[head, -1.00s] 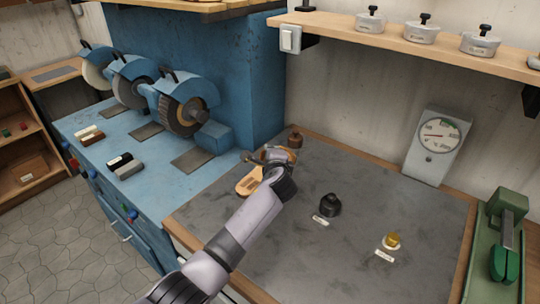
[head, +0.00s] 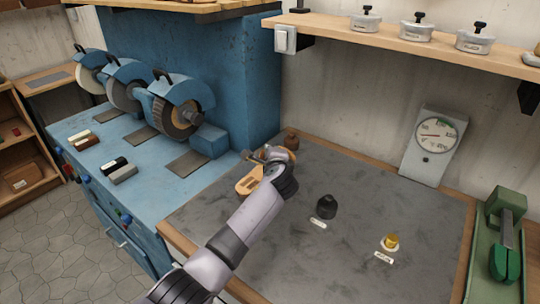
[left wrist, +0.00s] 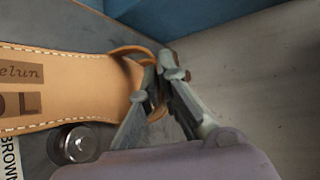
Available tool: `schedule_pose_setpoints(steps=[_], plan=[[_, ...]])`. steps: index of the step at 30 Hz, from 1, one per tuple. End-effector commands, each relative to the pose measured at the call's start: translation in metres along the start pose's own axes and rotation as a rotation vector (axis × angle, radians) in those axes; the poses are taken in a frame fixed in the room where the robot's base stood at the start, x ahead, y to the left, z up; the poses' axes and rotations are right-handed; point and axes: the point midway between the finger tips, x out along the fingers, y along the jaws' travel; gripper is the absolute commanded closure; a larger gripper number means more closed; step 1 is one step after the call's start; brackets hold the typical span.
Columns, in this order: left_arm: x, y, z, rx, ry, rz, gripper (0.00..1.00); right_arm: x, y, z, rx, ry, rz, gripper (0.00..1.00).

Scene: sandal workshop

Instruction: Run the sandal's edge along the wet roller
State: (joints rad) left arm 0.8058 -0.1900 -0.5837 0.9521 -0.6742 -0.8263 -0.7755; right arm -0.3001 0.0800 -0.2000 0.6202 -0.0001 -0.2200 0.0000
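The tan leather sandal (head: 247,184) is over the dark bench mat at its back left, its sole pointing left in the left wrist view (left wrist: 80,80). My left gripper (head: 268,155) is at the sandal's strap end. In the left wrist view my left gripper (left wrist: 158,84) has its fingers closed around the looped strap (left wrist: 132,52). A brown pot (head: 291,139) stands behind the gripper. My right gripper is not in view.
A black pot (head: 326,207) and a yellow pot (head: 391,242) stand on the mat to the right, with labels. A dial gauge (head: 436,140) stands at the back. Grinding wheels (head: 178,110) are on the blue bench at left. The front of the mat is clear.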

Motion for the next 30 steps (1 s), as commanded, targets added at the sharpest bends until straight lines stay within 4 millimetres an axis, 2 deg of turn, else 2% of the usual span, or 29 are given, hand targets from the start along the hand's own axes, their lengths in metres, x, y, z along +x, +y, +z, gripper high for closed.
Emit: schedule_pose_setpoints(steps=[30], plan=[[0.013, -0.008, -0.011, -0.005, 0.004, 0.006, 1.00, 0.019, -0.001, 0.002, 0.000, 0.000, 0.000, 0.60]])
